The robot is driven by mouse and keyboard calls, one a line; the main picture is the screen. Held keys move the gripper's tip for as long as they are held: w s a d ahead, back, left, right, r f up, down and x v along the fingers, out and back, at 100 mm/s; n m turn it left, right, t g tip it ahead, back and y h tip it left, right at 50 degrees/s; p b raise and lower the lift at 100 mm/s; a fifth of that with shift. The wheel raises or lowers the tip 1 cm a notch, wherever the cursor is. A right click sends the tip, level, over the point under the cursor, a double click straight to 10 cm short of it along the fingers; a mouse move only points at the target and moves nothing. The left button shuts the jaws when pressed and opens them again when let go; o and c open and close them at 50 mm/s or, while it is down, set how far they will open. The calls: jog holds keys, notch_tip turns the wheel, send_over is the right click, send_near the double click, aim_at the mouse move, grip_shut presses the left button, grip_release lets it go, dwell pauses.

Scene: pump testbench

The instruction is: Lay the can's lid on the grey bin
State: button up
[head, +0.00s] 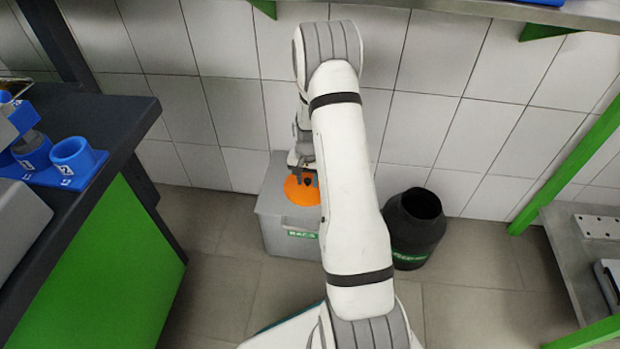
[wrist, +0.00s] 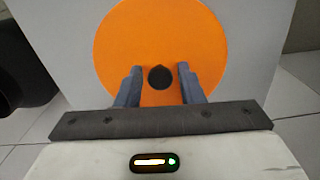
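The can's lid (head: 296,194) is an orange disc lying flat on top of the grey bin (head: 272,211). The lid (wrist: 125,42) fills the middle of the wrist view, with a black knob (wrist: 160,77) near its centre. My gripper (head: 304,174) is over the lid. In the wrist view my gripper's fingers (wrist: 160,72) stand on either side of the knob with a gap on each side, so it is open. The black can (head: 412,228) stands right of the bin with its top open. My arm hides part of the lid and bin in the head view.
A dark worktop with a green side panel (head: 110,270) stands at the left, carrying a blue holder (head: 72,160). A metal shelf with green posts (head: 570,170) is at the right. A tiled wall is close behind the bin. A shelf edge runs above.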

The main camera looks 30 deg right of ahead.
jog(key=shift+o, duration=0.8)
notch_tip(320, 180, up, 13)
jog(key=p, duration=0.4)
notch_tip(320, 180, up, 6)
jog(key=r+n, duration=0.1)
jog(key=n, duration=0.1)
send_over(307, 180)
jog(key=s+a, duration=0.3)
jog(key=a, duration=0.1)
jog(key=s+a+r+n, duration=0.2)
jog(key=s+a+r, duration=0.1)
jog(key=s, duration=0.4)
jog(key=s+a+r+n, duration=0.2)
jog(key=s+a+r, duration=0.2)
jog(key=s, duration=0.4)
jog(key=s+a+r+n+t, duration=0.1)
jog(key=s+a+r, duration=0.3)
jog(key=s+r, duration=0.2)
jog(key=shift+s+n, duration=0.4)
jog(key=shift+s, duration=0.55)
